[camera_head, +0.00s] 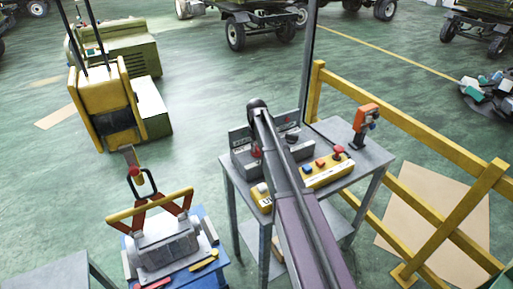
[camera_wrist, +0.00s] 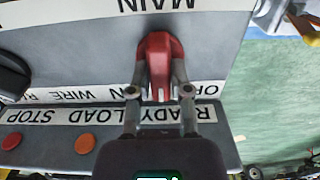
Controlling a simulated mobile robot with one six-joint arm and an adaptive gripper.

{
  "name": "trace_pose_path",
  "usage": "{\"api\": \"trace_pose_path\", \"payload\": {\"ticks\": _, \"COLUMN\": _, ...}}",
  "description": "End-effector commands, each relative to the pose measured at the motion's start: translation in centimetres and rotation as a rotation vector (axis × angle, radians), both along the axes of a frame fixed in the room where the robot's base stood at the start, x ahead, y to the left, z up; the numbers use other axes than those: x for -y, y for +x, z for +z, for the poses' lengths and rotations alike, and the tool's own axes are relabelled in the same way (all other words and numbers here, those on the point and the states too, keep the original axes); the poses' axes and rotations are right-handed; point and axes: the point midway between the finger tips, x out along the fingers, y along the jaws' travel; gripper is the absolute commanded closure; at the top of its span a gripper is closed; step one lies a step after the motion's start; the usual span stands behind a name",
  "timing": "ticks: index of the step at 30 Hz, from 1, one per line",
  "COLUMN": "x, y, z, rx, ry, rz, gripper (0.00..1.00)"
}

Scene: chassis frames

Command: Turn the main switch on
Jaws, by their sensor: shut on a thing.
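The main switch (camera_wrist: 160,58) is a red lever on a grey panel, below an upside-down MAIN label (camera_wrist: 157,5) in the wrist view. My gripper (camera_wrist: 160,92) has one finger on each side of the lever and is shut on it. The lever's free end lies between the fingers, toward my palm. The ON and OFF lettering beside it is partly covered, so the exact setting is hard to read. In the head view a bit of red (camera_head: 256,152) shows on the grey control box (camera_head: 243,160), beside my arm, which hides the gripper.
A black knob (camera_wrist: 12,75) and red and orange buttons (camera_wrist: 85,144) lie left of the switch in the wrist view. The control box stands on a grey table (camera_head: 372,158). A yellow railing (camera_head: 400,108) runs behind on the right. A blue cart (camera_head: 200,275) stands left.

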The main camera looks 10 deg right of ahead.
Motion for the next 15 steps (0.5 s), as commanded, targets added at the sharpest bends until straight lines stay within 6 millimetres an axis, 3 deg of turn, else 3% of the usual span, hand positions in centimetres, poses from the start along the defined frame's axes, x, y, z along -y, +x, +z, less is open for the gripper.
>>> {"api": "trace_pose_path", "payload": {"ticks": 15, "x": 0.04, "y": -0.3, "z": -0.06, "rx": -0.005, "ry": -0.003, "rz": -0.486, "gripper": 1.0}}
